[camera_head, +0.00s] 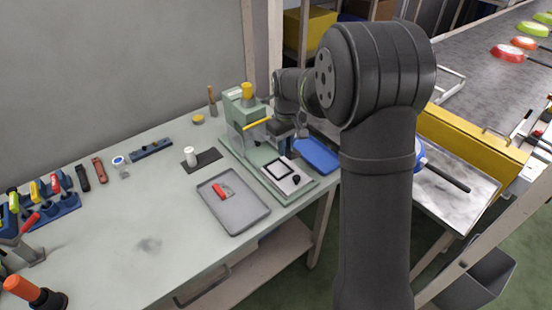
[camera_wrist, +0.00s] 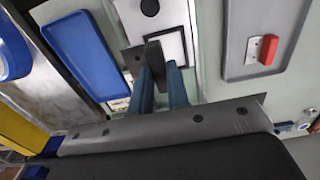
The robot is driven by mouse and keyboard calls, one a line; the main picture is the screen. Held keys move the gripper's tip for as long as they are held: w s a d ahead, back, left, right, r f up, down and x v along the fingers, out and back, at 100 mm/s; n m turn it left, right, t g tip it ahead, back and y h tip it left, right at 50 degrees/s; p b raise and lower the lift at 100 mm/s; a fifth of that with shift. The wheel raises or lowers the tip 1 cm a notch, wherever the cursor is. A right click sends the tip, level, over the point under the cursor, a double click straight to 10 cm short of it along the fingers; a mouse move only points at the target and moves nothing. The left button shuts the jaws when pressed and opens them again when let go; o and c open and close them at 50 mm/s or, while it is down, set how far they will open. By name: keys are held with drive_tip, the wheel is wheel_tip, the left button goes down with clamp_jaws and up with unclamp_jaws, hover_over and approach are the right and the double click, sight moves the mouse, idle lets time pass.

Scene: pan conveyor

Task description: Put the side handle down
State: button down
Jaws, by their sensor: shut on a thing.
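My gripper (camera_wrist: 161,80) has two blue fingers, shut on a dark grey block-like part, which I take to be the side handle (camera_wrist: 154,56). In the wrist view the handle shows between the fingertips, over the fixture plate with a black square frame (camera_wrist: 183,42). I cannot tell whether it touches the plate. In the head view my gripper (camera_head: 286,130) is beside the green press (camera_head: 240,118), and the handle cannot be made out. A red handle-like part with a pale metal plate (camera_head: 222,191) lies in the grey tray (camera_head: 237,222); it also shows in the wrist view (camera_wrist: 268,50).
A blue tray (camera_head: 316,155) lies right of the press, close to my gripper. A blue pan (camera_head: 421,157) with a dark handle is on the metal table at right. Tools and a blue rack (camera_head: 56,208) stand at left. The bench front (camera_head: 110,262) has bare room.

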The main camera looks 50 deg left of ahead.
drive_tip(key=s+a+f, duration=0.1)
drive_tip(key=a+f, duration=0.1)
drive_tip(key=shift+s+a, duration=0.3)
drive_tip(key=shift+s, duration=0.05)
drive_tip(key=shift+f, duration=1.95)
drive_tip(key=shift+f, duration=0.6)
drive_tip(key=c, duration=1.4)
unclamp_jaws()
wheel_tip(320, 180, up, 13)
drive_tip(key=shift+r, duration=0.15)
